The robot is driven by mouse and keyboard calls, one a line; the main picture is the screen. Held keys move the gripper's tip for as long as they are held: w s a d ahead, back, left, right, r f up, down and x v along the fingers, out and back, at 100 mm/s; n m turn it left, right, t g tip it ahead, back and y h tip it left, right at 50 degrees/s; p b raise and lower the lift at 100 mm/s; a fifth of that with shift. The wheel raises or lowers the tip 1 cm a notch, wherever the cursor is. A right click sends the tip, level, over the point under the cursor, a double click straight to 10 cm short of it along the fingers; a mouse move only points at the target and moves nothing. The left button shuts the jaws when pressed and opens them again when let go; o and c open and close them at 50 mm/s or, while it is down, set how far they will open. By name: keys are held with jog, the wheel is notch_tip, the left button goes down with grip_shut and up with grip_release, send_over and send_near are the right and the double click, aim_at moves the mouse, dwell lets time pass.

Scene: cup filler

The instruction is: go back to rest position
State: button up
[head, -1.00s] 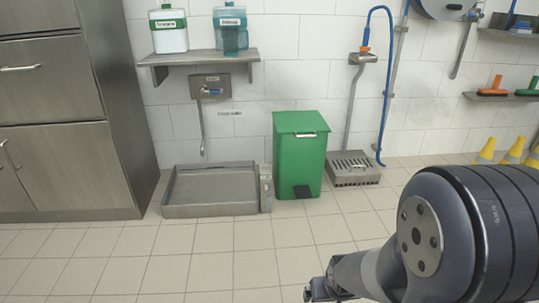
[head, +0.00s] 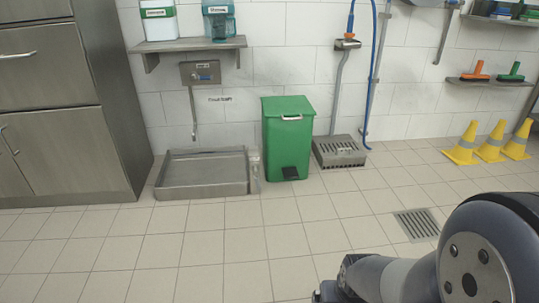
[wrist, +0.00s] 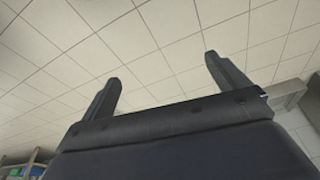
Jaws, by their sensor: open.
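My gripper shows in the wrist view (wrist: 165,82), with its two dark fingers spread apart and nothing between them. Behind the fingers is a surface of pale square tiles. In the head view my arm is at the lower right, over the tiled floor, and the gripper's fingertips cannot be made out there.
A green pedal bin (head: 288,140) stands by the wall beside a steel floor basin (head: 203,174). A steel grate box (head: 338,151), a floor drain (head: 416,224) and yellow cones (head: 464,143) are to the right. A steel cabinet (head: 60,95) stands at left. The middle floor is clear.

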jog(key=s+f+g+p, duration=0.1)
jog(key=s+g, duration=0.1)
jog(key=s, duration=0.7)
jog(key=shift+s+a+f+m, duration=0.15)
jog(key=shift+a+f+m, duration=0.05)
jog(key=shift+a+m, duration=0.2)
jog(key=shift+c, duration=0.3)
dwell(0.8)
